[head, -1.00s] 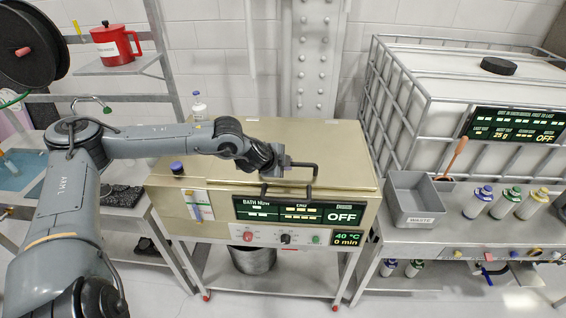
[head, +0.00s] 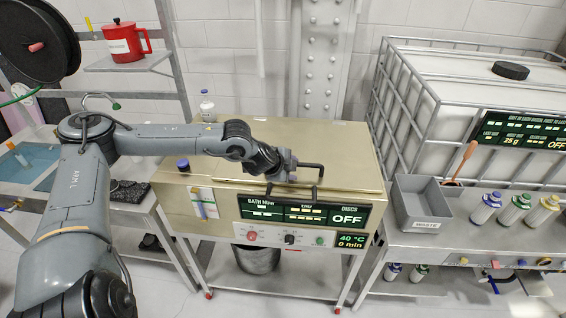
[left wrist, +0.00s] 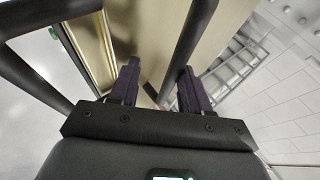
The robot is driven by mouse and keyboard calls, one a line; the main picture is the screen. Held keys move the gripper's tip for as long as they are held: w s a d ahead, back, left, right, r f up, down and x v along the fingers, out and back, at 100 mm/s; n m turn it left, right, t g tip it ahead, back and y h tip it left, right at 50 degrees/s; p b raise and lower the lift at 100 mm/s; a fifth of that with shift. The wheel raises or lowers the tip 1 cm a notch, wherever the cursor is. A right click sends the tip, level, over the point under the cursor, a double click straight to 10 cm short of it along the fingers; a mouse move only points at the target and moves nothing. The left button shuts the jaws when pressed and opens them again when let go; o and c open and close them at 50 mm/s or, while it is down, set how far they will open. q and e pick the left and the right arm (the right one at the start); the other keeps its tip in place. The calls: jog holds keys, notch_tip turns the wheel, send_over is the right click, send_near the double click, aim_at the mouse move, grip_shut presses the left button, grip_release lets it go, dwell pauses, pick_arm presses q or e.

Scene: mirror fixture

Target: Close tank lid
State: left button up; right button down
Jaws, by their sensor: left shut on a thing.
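The tank is a beige box (head: 225,222) on a wheeled metal stand, with OFF on its front display. Its beige lid (head: 335,150) looks flat over the top; I cannot tell whether it is fully seated. A black bar handle (head: 320,176) is at the lid's front edge. My left gripper (head: 290,170) is shut on the handle, which is partly hidden by the wrist. In the left wrist view, the two dark purple fingers (left wrist: 158,88) are on either side of a dark bar, with black bars (left wrist: 193,40) crossing the view. My right gripper is not in view.
A dark-capped bottle neck (head: 183,165) stands at the tank's front left. A clear bottle (head: 207,107) is behind. A grey waste bin (head: 421,203) and several capped bottles are on the right bench, before a caged white container (head: 470,80). A red jug (head: 124,42) is on a shelf.

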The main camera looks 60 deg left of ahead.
pick_arm(q)
jog(key=p+v, duration=0.1)
jog(key=v, duration=0.9)
jog(key=shift+r, duration=0.2)
jog(key=shift+s, duration=0.15)
